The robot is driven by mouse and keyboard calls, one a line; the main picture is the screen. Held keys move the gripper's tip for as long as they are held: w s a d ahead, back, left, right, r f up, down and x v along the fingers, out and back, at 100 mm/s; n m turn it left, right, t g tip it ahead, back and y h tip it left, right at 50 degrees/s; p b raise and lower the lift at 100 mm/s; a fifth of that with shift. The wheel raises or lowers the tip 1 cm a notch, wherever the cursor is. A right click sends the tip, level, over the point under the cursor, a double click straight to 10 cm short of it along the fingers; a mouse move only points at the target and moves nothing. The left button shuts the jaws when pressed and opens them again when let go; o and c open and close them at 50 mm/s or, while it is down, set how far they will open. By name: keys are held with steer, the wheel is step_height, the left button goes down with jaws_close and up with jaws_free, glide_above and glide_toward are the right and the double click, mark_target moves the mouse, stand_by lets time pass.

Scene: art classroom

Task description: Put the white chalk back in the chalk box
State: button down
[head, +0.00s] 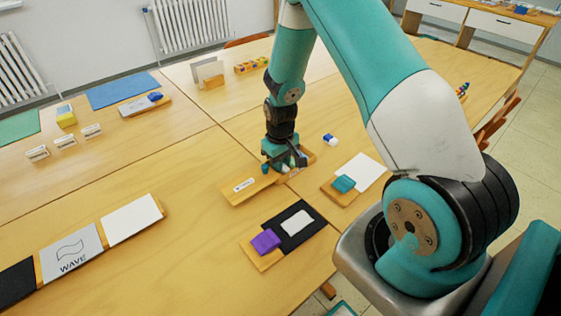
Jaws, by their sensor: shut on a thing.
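My gripper (284,167) points down over the long wooden tray with a small white label (245,185), near the middle of the tables. This tray looks like the chalk box, but its label is too small to read. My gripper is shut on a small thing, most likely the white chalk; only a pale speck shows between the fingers. The fingers hide the middle of the tray and what lies in it. I cannot tell whether the held piece touches the tray.
A blue-and-white block (330,139) lies right of the tray. Nearer are a teal block (344,184) by a white sheet (363,172), and a purple block (265,241) by a black sheet (304,241). Cards (131,218) line the left front. The table left of the tray is clear.

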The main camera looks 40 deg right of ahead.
steer(key=c, duration=1.3)
jaws_free()
steer(key=shift+f, duration=0.1)
steer(key=shift+c, duration=0.2)
steer(key=s+a+r+n, duration=0.1)
steer(key=a+r, duration=0.2)
steer(key=r, duration=0.6)
steer(key=s+a+r, duration=0.1)
steer(key=a+r, duration=0.2)
steer(key=r, duration=0.5)
steer(key=s+a+r+n+y, duration=0.2)
steer(key=s+a+r, duration=0.4)
steer(key=s+a, duration=0.2)
steer(key=s+a+r+n+y, duration=0.2)
steer(key=s+a+r, duration=0.5)
steer(key=s, duration=0.5)
steer(key=shift+s+a+n, duration=0.4)
steer(key=shift+a+n, duration=0.35)
steer(key=shift+n, duration=0.05)
